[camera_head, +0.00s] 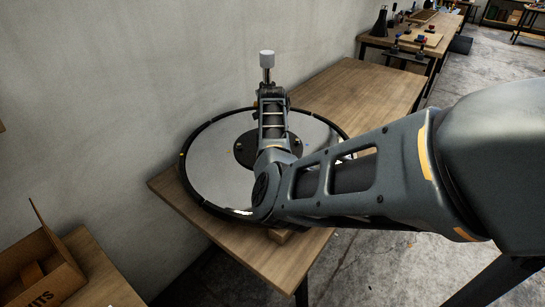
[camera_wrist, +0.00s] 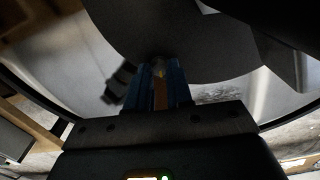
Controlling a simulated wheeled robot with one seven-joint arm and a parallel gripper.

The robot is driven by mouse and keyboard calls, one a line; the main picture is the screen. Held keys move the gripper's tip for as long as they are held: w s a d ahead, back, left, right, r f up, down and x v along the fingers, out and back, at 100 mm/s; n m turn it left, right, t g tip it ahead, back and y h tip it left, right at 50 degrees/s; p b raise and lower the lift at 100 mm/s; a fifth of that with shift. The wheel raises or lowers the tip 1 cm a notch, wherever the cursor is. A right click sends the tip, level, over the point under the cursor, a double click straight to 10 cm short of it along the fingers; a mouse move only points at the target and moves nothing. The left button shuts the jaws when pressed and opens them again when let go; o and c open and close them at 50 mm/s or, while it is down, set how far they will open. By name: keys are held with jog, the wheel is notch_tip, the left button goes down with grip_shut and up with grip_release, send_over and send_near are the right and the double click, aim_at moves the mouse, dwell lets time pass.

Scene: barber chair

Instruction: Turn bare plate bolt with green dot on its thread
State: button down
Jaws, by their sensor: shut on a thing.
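A large round plate (camera_head: 215,165) with a black rim and a shiny grey face lies on a wooden table, and it fills much of the wrist view (camera_wrist: 85,60). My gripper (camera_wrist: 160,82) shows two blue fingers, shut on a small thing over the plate. That thing is mostly hidden between the fingers; only a dim, yellowish spot shows near their tips. I cannot make out a green dot or a bolt thread. In the head view my own arm hides the fingertips and part of the plate.
A pale cylinder (camera_head: 267,58) on a thin stem stands up behind my wrist. A black disc (camera_head: 287,146) sits mid-plate. The wooden table (camera_head: 365,92) is bare at the right. An open cardboard box (camera_head: 40,270) is at lower left. The wall is close behind.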

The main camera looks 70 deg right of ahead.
jog(key=shift+w+r, duration=0.1)
jog(key=c, duration=1)
grip_release()
jog(key=shift+r+b, duration=0.5)
jog(key=shift+r, duration=3.35)
